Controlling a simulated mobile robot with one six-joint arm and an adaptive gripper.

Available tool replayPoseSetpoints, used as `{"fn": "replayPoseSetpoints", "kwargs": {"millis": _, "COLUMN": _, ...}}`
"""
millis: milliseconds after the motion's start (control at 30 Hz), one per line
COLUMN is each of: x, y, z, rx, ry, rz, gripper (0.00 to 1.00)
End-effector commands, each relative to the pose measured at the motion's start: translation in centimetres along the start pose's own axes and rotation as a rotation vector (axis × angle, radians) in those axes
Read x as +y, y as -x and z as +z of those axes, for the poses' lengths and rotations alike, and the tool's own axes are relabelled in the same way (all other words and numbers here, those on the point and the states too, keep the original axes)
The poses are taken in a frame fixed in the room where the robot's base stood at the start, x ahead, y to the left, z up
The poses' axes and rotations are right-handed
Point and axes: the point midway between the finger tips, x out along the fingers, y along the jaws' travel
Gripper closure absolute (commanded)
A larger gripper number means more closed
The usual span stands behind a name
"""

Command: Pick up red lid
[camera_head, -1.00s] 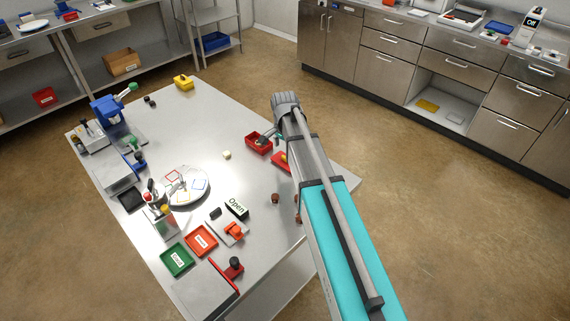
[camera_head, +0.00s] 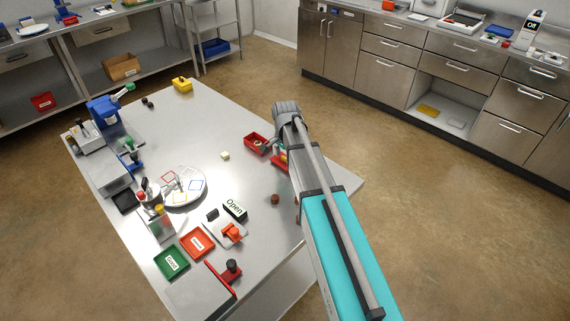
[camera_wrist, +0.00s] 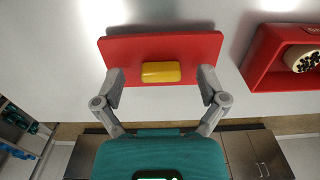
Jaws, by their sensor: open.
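The red lid (camera_wrist: 200,47) is a flat red plate with a yellow handle (camera_wrist: 160,72) on top, lying on the grey table in the wrist view. My gripper (camera_wrist: 160,76) is open, with one finger at each side of the handle and a gap on both sides. The fingertips appear over the lid's near edge; I cannot tell whether they touch it. In the head view, part of the red lid (camera_head: 281,159) shows beside my arm, which hides the rest.
A red open box (camera_wrist: 262,62) stands right of the lid in the wrist view, holding a round pale piece with dark dots. It also shows in the head view (camera_head: 254,146). A small brown item (camera_head: 275,199) lies nearer on the table. A pale cube (camera_head: 225,156) stands left.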

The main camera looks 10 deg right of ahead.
Motion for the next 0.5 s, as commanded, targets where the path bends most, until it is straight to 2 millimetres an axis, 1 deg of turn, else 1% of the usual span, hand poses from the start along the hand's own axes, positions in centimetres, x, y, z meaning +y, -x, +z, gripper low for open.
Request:
{"fn": "replayPoseSetpoints", "kwargs": {"millis": 267, "x": 0.0, "y": 0.0, "z": 0.01, "rx": 0.0, "ry": 0.0, "rz": 0.0, "gripper": 0.09}}
{"fn": "replayPoseSetpoints", "kwargs": {"millis": 300, "x": 0.0, "y": 0.0, "z": 0.01, "rx": 0.0, "ry": 0.0, "rz": 0.0, "gripper": 0.16}}
{"fn": "replayPoseSetpoints", "kwargs": {"millis": 467, "x": 0.0, "y": 0.0, "z": 0.0, "rx": 0.0, "ry": 0.0, "rz": 0.0, "gripper": 0.46}}
{"fn": "replayPoseSetpoints", "kwargs": {"millis": 500, "x": 0.0, "y": 0.0, "z": 0.0, "rx": 0.0, "ry": 0.0, "rz": 0.0, "gripper": 0.53}}
